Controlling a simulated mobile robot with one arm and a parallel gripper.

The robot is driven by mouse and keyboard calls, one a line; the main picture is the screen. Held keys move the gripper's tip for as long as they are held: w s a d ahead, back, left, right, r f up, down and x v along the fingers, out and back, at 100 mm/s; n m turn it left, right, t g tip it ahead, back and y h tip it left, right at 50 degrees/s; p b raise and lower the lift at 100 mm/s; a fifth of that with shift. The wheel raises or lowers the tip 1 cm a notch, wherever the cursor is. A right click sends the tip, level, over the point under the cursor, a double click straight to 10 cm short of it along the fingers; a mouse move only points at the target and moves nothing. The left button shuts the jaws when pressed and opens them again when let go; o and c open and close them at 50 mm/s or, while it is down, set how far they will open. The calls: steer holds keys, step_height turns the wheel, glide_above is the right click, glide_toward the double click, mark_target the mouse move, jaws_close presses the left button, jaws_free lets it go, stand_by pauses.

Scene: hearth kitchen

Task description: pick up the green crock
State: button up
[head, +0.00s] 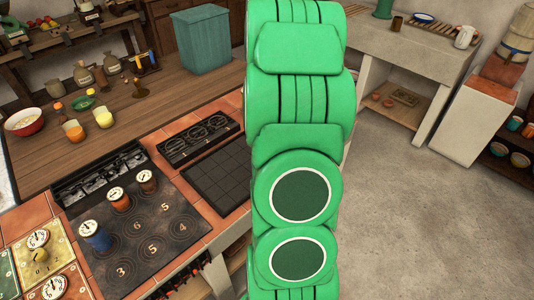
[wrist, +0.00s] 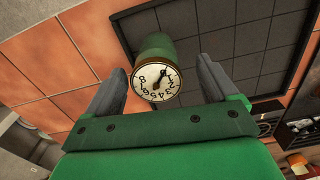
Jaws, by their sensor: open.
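The green crock (wrist: 158,48) shows in the wrist view, with a round white numbered dial on its end facing the camera. It is at the edge of a dark grid panel (wrist: 240,35) beside terracotta tiles. My gripper (wrist: 162,64) is open, with one grey finger on each side of the crock in the picture. I see no contact, and I cannot tell how far the fingertips are from it in depth. In the head view my green arm fills the middle and hides the gripper and this crock.
In the head view, blue (head: 95,236), orange (head: 119,199) and red (head: 147,182) crocks with dials stand on the dark numbered hob (head: 152,262). A wooden counter (head: 170,108) behind holds bowls, cups and a teal bin (head: 203,40). Open floor (head: 400,220) lies to the right.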

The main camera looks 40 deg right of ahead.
steer(key=shift+w+d+f, duration=0.1)
steer(key=shift+f, duration=1.15)
steer(key=shift+d+f, duration=0.1)
steer(key=shift+f, duration=1.1)
steer(key=shift+c, duration=0.5)
steer(key=c, duration=1.3)
steer(key=shift+c, duration=0.2)
steer(key=shift+r, duration=0.1)
steer(key=shift+r, duration=0.6)
steer(key=s+a+r, duration=0.8)
steer(key=s+r, duration=0.3)
steer(key=shift+a+r, duration=0.25)
steer(key=shift+r, duration=0.1)
